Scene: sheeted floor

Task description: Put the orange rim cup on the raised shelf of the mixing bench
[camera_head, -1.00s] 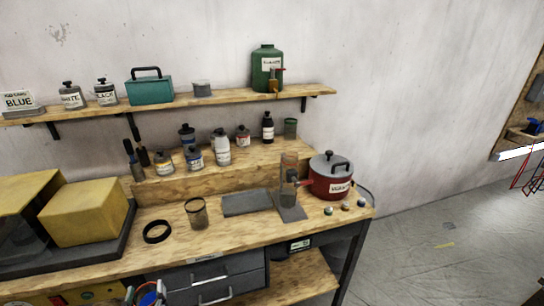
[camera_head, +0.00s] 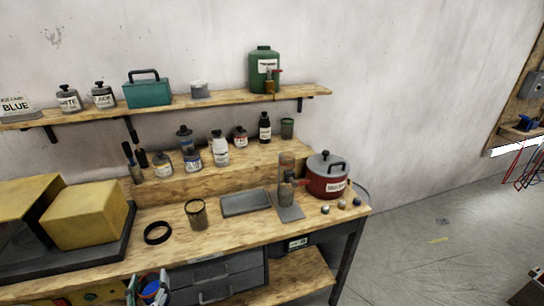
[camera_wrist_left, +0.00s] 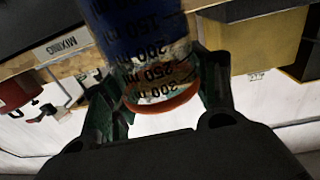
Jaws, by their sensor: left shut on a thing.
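The orange rim cup (camera_wrist_left: 150,70) is a clear cup with volume marks, blue inside and an orange rim. In the left wrist view it sits between the green fingers of my left gripper (camera_wrist_left: 157,88), which is shut on it. In the head view the gripper (camera_head: 148,287) and the blue of the cup (camera_head: 153,291) show at the bottom edge, in front of the mixing bench (camera_head: 125,268). The raised shelf (camera_head: 258,156) runs along the back of the bench top, above and beyond the gripper. My right gripper is not in view.
Several bottles and a dark green cup (camera_head: 287,128) stand on the raised shelf, with bare wood in front. A black ring (camera_head: 157,232), mesh cup (camera_head: 196,213), grey pad (camera_head: 245,202), red pot (camera_head: 326,178) and yellow block (camera_head: 85,215) occupy the bench top. A wall shelf (camera_head: 225,96) hangs above.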

